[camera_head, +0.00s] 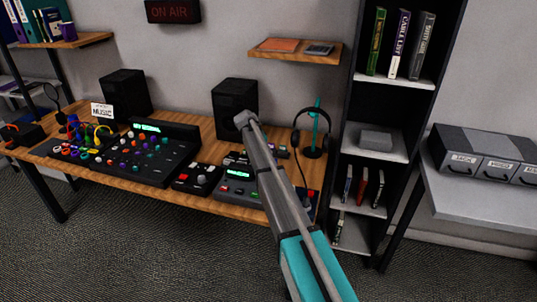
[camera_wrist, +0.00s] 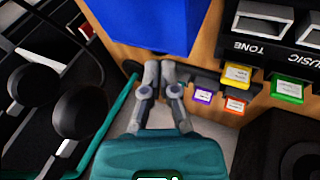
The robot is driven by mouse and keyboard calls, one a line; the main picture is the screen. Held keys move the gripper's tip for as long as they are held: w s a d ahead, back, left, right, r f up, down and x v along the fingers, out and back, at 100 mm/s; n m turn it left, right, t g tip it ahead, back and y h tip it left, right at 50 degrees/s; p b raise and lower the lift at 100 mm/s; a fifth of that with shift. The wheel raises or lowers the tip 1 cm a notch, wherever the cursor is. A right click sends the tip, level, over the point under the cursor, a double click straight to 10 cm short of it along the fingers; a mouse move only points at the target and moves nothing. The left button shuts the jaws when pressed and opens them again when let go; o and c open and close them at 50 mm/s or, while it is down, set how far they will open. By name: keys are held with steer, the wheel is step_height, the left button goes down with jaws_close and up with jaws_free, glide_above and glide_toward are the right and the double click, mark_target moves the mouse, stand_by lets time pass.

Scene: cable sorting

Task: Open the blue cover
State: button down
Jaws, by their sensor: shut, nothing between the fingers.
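The blue cover (camera_wrist: 150,22) shows at the top middle of the wrist view as a plain blue face, cut off by the top edge. My gripper (camera_wrist: 152,66) is shut and empty, with its fingertips together at the lower edge of the blue face. I cannot tell whether they touch it. The cover's hinge and whatever lies under it are not visible. In the head view my arm hides the cover and my gripper.
Coloured cartridges, including a yellow one (camera_wrist: 238,74) and a green one (camera_wrist: 287,88), lie right of my gripper. Headphones (camera_head: 306,130) hang on a stand, close on the left in the wrist view. A black speaker (camera_head: 235,105) and a mixer (camera_head: 120,150) stand on the desk.

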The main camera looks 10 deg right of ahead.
stand_by(0.7)
steer(key=shift+r+p, duration=0.75)
steer(key=shift+p, duration=0.05)
steer(key=shift+w+r, duration=0.1)
steer(key=w+a+r+p, duration=0.3)
steer(key=w+r+p, duration=0.3)
steer(key=r+p, duration=0.5)
steer(key=shift+w+a+r+p, duration=0.15)
steer(key=shift+a+r+p, duration=0.15)
steer(key=shift+a+p, duration=0.1)
stand_by(0.3)
stand_by(0.4)
steer(key=s+d+n+y, duration=0.2)
steer(key=s, duration=1.4)
steer(key=s+d+f+n+y, duration=0.1)
steer(key=s+d+y, duration=0.1)
steer(key=s, duration=1.4)
steer(key=s+d+f+n+y, duration=0.1)
steer(key=s+d+n+y, duration=0.1)
steer(key=s, duration=1.4)
steer(key=shift+s+d+f+n, duration=0.25)
steer(key=shift+s+d+n, duration=0.05)
steer(key=shift+d, duration=0.15)
